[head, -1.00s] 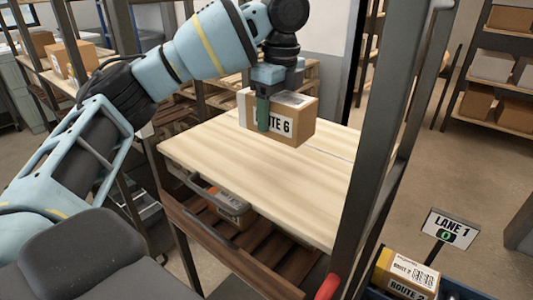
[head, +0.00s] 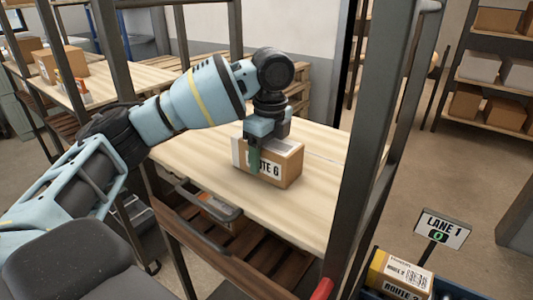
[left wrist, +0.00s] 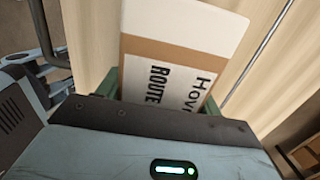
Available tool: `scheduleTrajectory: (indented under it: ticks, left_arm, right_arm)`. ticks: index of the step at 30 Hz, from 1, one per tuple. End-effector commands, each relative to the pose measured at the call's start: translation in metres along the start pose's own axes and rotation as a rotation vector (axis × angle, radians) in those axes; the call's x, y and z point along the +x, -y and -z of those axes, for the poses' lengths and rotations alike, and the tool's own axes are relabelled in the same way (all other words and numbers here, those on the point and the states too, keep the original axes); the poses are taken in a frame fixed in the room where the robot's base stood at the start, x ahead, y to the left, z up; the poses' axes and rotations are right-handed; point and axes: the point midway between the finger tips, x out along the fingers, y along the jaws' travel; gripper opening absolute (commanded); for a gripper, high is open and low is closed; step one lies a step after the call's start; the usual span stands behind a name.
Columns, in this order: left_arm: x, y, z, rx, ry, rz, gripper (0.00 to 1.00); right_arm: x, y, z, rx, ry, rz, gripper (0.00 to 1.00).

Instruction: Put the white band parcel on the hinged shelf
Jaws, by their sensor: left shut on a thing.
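The white band parcel (head: 283,169) is a brown cardboard box with a white label reading "ROUTE 6". My left gripper (head: 263,150) is shut on it from above, with one green finger on its labelled face. In the left wrist view the parcel (left wrist: 190,35) shows its white band and printing between the green fingers (left wrist: 160,90). The parcel is upright, over the middle of the hinged shelf (head: 315,218), a pale wooden board. Its underside is at or very near the board; I cannot tell whether it touches. My right gripper is not in view.
Dark posts (head: 375,130) frame the shelf's right side. A slatted lower rack (head: 270,262) holds another box beneath the board. At lower right is a Route 2 parcel (head: 402,272) by a "LANE 1" sign (head: 442,229). The board around the parcel is clear.

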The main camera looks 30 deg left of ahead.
Motion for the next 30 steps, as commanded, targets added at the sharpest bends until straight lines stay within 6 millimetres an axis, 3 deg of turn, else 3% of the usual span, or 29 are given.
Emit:
scheduleTrajectory:
  ticks: [10, 11, 16, 25, 30]
  left_arm:
    - [0.002, 0.0, 0.001, 0.0, -0.001, 0.003, 0.32]
    - [0.003, 0.0, 0.001, 0.0, 0.0, 0.002, 0.67]
    - [0.002, 0.0, 0.001, 0.0, 0.0, 0.002, 0.87]
    - [0.001, 0.0, 0.001, 0.0, 0.0, 0.002, 0.87]
    - [-0.014, 0.001, 0.001, 0.0, -0.002, 0.004, 0.87]
  right_arm:
    - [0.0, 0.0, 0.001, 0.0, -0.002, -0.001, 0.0]
    - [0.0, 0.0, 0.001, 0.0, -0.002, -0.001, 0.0]
    - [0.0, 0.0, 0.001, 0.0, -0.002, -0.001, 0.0]
    - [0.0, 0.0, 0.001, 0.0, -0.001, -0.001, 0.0]
    - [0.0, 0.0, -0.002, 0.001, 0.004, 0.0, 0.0]
